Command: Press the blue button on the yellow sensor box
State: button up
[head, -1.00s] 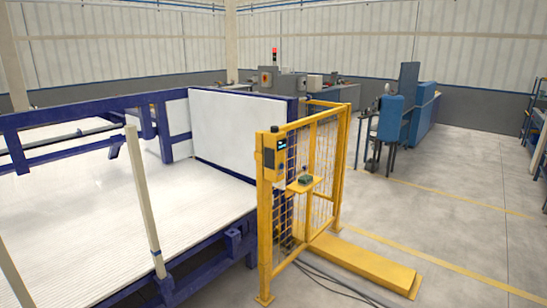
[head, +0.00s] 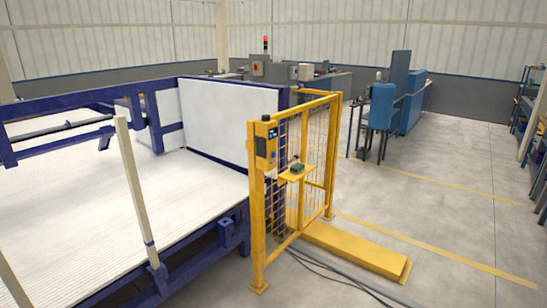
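The yellow sensor box (head: 266,144) is mounted at the top of the near post of a yellow mesh fence, near the middle of the head view. A small dark display with blue marks (head: 272,132) shows on its upper part. A small dark bluish spot (head: 272,156) low on its face looks like the blue button, but it is too small to be certain. My gripper and arm do not show in this view.
A white-topped blue-framed bed (head: 90,230) fills the left. Open floor (head: 470,220) lies right.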

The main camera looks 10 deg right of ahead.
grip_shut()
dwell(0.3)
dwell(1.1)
